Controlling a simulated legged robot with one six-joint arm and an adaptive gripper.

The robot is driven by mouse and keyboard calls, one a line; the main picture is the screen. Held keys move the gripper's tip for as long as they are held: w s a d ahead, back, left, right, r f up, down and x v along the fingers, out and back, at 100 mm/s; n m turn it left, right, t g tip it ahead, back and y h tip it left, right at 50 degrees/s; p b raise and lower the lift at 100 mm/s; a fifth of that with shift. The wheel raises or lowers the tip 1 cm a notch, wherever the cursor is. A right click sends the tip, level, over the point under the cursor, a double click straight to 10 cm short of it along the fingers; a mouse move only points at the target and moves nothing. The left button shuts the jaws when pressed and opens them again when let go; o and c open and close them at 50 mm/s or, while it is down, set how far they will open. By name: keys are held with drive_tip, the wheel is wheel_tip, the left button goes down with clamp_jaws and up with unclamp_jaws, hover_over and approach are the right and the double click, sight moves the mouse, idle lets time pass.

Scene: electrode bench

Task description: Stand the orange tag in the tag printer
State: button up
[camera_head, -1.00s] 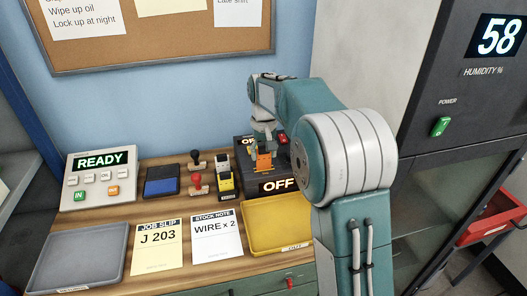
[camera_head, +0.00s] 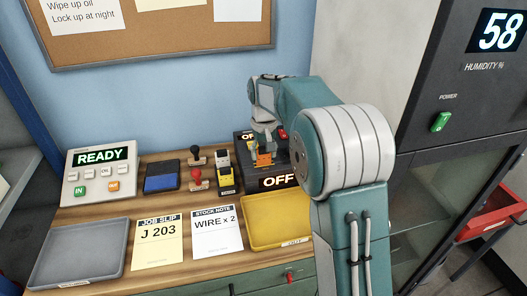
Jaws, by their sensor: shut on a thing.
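The orange tag (camera_head: 263,160) is small and shows just above the top of a dark box with a lit OFF display, which looks like the tag printer (camera_head: 279,182). My gripper (camera_head: 262,150) is shut on the tag from above. The tag's lower edge is close to the printer's top. I cannot tell whether it is in a slot. My gripper and forearm hide part of the printer's top and right side.
A second OFF sign (camera_head: 245,136) shows behind the gripper. A yellow tray (camera_head: 275,222) lies in front, a grey tray (camera_head: 80,252) at front left.

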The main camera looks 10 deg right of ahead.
drive_tip(key=shift+f, duration=0.1)
drive_tip(key=o, duration=1)
wheel_tip(320, 180, up, 12)
drive_tip(key=shift+w+f, duration=0.1)
drive_tip(key=shift+f, duration=0.05)
idle(0.3)
